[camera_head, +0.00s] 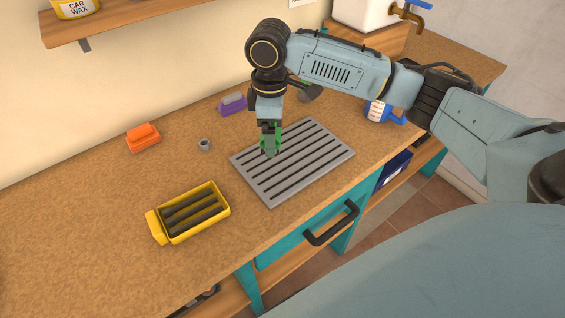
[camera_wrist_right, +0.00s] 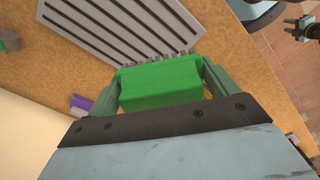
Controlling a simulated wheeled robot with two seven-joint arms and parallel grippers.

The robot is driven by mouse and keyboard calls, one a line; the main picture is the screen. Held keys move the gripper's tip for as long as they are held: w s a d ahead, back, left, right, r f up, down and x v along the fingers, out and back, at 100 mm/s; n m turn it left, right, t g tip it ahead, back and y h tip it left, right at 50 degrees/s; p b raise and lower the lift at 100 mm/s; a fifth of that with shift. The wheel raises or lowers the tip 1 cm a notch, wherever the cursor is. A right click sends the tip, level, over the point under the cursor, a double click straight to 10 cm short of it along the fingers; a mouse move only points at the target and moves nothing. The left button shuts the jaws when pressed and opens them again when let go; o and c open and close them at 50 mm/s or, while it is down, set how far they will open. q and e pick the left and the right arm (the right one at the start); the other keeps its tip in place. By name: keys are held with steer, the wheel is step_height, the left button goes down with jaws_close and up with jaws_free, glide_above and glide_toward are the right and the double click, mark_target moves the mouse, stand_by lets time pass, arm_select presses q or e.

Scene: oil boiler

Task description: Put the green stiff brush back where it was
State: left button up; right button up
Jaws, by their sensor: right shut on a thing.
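My right gripper (camera_head: 270,150) points down over the grey slotted rack (camera_head: 325,158), at its back left part. It is shut on the green stiff brush (camera_wrist_right: 160,82), a green block between the two fingers in the right wrist view. In the head view only slivers of the brush (camera_head: 278,136) show around the fingers. Grey bristles show at its far side in the wrist view. I cannot tell whether the brush touches the rack. My left gripper (camera_wrist_right: 301,28) shows small at the top right of the wrist view, empty, with its fingers apart.
An orange brush (camera_head: 143,137), a small grey ring (camera_head: 204,145) and a purple brush (camera_head: 232,103) lie toward the wall. A white and blue bottle (camera_head: 377,111) stands right of the rack.

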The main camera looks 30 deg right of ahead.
steer(key=d+n, duration=0.1)
steer(key=d+f+n, duration=0.1)
steer(key=n, duration=0.1)
steer(key=w+d+n, duration=0.1)
steer(key=n, duration=0.1)
steer(key=shift+w+f, duration=0.1)
steer(key=shift+f, duration=0.15)
steer(key=shift+w+d+f+n, duration=0.1)
steer(key=shift+d+f+n, duration=0.1)
steer(key=shift+n, duration=0.4)
steer(key=n, duration=0.1)
glide_above(283, 163)
steer(key=shift+n, duration=0.3)
step_height(283, 163, down, 5)
steer(key=shift+r+b, duration=0.15)
steer(key=shift+b, duration=0.25)
step_height(283, 163, down, 6)
steer(key=shift+r+b, duration=0.15)
steer(key=shift+b, duration=0.15)
arm_select(q)
steer(key=shift+w+f, duration=0.7)
steer(key=shift+w, duration=0.35)
